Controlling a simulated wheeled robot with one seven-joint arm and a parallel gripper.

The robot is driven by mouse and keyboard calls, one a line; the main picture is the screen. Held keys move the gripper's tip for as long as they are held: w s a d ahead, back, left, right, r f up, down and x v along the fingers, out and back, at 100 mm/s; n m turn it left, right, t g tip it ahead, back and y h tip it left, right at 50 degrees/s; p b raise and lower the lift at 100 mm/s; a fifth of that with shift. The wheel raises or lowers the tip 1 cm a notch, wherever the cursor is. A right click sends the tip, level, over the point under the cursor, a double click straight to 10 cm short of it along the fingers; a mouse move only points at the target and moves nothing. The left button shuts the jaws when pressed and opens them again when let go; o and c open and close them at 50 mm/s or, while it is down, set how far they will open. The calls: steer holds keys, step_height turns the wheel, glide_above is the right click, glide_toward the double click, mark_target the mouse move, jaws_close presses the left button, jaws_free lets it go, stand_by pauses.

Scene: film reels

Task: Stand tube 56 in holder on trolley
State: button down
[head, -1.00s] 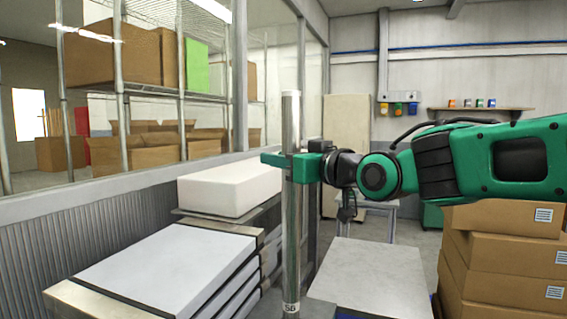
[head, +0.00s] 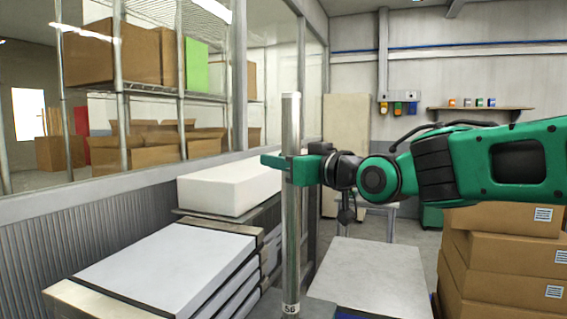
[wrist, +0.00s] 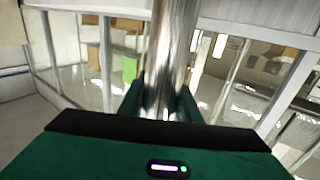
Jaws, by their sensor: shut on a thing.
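Tube 56 (head: 291,235) is a long shiny metal tube with a white label reading 56 near its lower end. It stands upright or nearly so in the head view. My green gripper (head: 291,168) is shut around its upper half. In the wrist view the tube (wrist: 172,60) rises between the two fingers of my gripper (wrist: 165,100). The tube's bottom end is at the lower edge of the head view, so I cannot tell what is beneath it. I cannot make out the holder or tell which surface is the trolley.
Flat grey-topped slabs (head: 165,262) lie stacked at the left, with a white block (head: 229,188) behind them. A pale flat top (head: 372,272) is right of the tube. Cardboard boxes (head: 505,255) are stacked at the right. A windowed wall (head: 100,205) runs along the left.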

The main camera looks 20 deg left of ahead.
steer(key=shift+f, duration=0.25)
steer(key=c, duration=1.6)
jaws_free()
steer(key=shift+f, duration=0.15)
steer(key=shift+v, duration=5.5)
